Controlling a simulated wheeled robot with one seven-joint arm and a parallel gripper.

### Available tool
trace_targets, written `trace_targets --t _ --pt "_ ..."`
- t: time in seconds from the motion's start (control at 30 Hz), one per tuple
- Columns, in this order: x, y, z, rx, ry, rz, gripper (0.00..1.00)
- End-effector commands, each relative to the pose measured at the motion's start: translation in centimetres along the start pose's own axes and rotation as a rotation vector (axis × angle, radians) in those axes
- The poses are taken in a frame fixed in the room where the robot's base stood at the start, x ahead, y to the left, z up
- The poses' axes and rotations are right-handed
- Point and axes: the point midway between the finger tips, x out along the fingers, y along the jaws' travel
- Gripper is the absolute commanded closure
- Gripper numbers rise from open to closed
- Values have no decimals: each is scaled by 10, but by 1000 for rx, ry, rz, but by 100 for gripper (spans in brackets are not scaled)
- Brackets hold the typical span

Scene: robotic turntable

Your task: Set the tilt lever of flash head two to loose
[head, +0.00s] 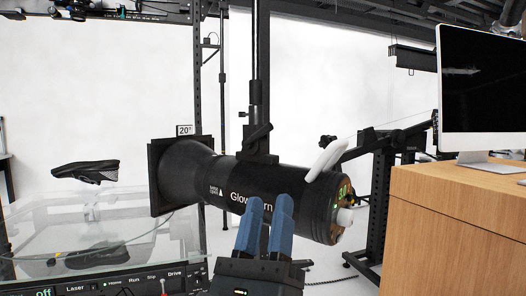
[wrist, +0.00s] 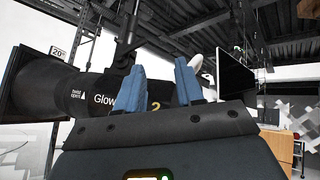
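The black flash head (head: 222,180) hangs tilted on a dark vertical stand, with "20°" on a small tag by its front. It also shows in the wrist view (wrist: 62,97), where an orange "2" is partly visible between my fingers. In the wrist view, a dark lever-like part (wrist: 130,48) shows above the left finger. My gripper (head: 267,203) is open and empty, its blue fingers pointing up in front of the body, below the lever. Contact cannot be told.
A white handle (head: 325,160) sticks up at the flash head's rear. A glass case (head: 100,230) with a control panel (head: 110,283) stands at left, a dark shoe above it. A wooden cabinet (head: 455,230) with a monitor (head: 480,90) stands at right.

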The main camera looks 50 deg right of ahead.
Motion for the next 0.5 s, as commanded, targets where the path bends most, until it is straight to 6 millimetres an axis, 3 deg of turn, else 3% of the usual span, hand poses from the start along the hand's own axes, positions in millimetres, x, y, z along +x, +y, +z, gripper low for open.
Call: trace_targets --t 0.5 --pt "85 37 21 990 445 -351 63"
